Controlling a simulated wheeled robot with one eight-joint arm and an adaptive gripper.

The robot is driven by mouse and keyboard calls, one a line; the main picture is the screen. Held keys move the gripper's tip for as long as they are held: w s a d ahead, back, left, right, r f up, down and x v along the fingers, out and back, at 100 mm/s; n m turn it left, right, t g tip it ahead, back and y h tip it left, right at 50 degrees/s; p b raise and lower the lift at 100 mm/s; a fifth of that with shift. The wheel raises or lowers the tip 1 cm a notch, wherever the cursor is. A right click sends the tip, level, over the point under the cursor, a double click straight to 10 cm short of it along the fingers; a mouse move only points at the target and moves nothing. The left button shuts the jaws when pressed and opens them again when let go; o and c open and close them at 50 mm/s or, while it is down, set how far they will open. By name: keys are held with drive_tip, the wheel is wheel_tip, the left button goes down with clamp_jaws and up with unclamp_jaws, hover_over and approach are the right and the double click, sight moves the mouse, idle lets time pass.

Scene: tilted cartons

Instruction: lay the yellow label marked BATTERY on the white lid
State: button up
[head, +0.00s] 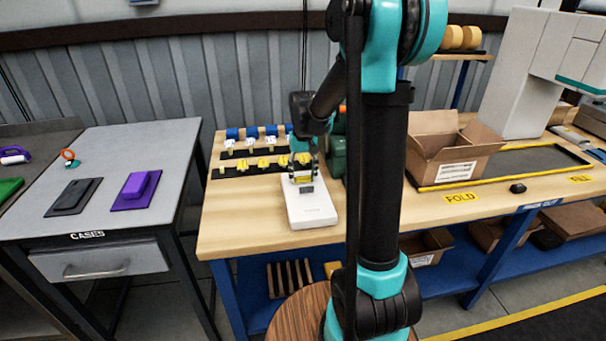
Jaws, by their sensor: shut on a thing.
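The white lid (311,210) lies flat on the wooden bench, near its front left part. My gripper (303,178) points down over the lid's far end. It is shut on a small yellow piece, which I take for the yellow label (303,180). The lettering on it is too small to read. I cannot tell whether the label touches the lid or hangs just above it. Most of the lid's near part is bare.
Behind the lid are dark strips with several yellow pieces (243,165), white pieces (252,141) and blue blocks (233,132). A dark green object (338,155) stands close right of my gripper. An open carton (452,153) stands farther right. My arm hides the bench's middle.

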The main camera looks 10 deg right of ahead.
drive_tip(key=shift+f, duration=0.1)
idle(0.3)
drive_tip(key=o, duration=0.7)
drive_tip(key=shift+o, duration=0.2)
drive_tip(key=o, duration=0.6)
drive_tip(key=shift+c, duration=0.2)
drive_tip(key=shift+r, duration=3.55)
drive_tip(key=shift+s, duration=0.1)
